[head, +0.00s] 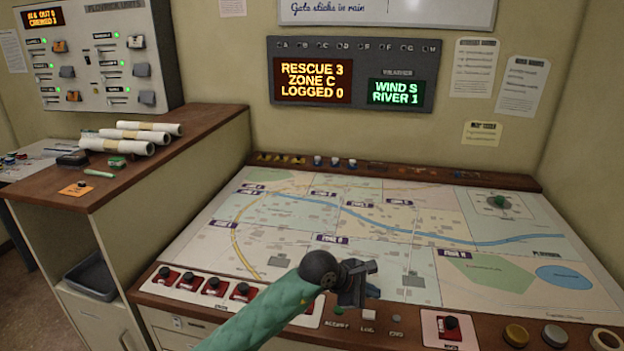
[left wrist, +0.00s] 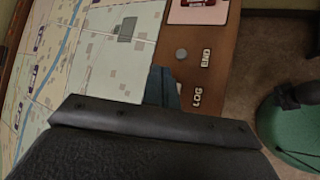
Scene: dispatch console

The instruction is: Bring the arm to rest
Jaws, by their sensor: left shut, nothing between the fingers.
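My left arm comes in from the bottom of the head view in a green sleeve. My left gripper (head: 372,283) is dark, shut and empty, above the front edge of the map console (head: 420,240), near the ACCEPT and LOG buttons. In the left wrist view the shut fingers (left wrist: 162,88) show over the border of the map and the wooden front rail (left wrist: 200,25), beside the LOG label. My right gripper is not in view.
Red switches (head: 213,286) line the front rail at left, and another red switch (head: 448,327) sits at right near round knobs (head: 516,335). A wooden counter (head: 200,130) with paper rolls (head: 130,140) stands at left. A display board (head: 350,80) hangs on the wall.

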